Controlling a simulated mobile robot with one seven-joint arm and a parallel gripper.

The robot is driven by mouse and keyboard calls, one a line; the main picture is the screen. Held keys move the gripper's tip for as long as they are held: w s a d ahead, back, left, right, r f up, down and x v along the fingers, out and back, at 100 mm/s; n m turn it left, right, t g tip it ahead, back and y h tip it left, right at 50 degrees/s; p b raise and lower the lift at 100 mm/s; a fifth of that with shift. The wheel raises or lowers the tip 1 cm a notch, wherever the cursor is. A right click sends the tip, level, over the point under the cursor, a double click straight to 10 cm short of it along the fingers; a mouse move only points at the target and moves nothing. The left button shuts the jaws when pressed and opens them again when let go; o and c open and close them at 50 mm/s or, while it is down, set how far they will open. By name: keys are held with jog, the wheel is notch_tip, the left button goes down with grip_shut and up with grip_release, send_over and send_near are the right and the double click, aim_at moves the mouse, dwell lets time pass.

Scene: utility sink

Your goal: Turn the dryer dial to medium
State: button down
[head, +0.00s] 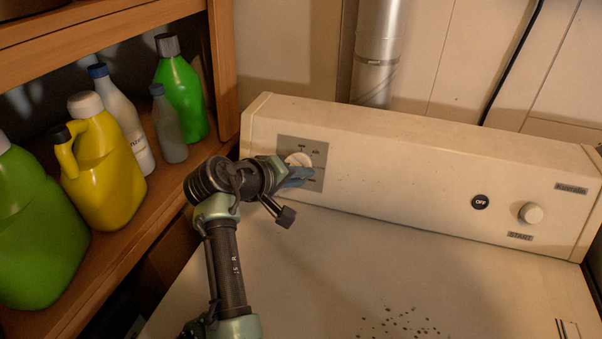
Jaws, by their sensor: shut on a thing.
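The dryer dial (299,159) is a round white knob on a grey plate (316,152) at the left of the dryer's back panel. Short labels stand around it, too small to read surely. My gripper (302,173) reaches the dial from the left and front. Its blue fingers are shut on the dial and cover its lower part, so the dial's pointer and setting cannot be told. The dryer (400,270) has a cream top and a raised control panel (410,175).
A wooden shelf (190,165) with several bottles, among them a yellow jug (103,178) and a green bottle (181,95), stands close left of my arm. An OFF button (480,202) and a START knob (531,213) are at the panel's right. The dryer top is clear.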

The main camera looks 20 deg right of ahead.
jog(key=shift+a+f+m+y, duration=0.15)
jog(key=shift+m+y, duration=0.15)
jog(key=shift+m, duration=0.3)
jog(key=c, duration=0.8)
grip_release()
jog(key=v, duration=1.3)
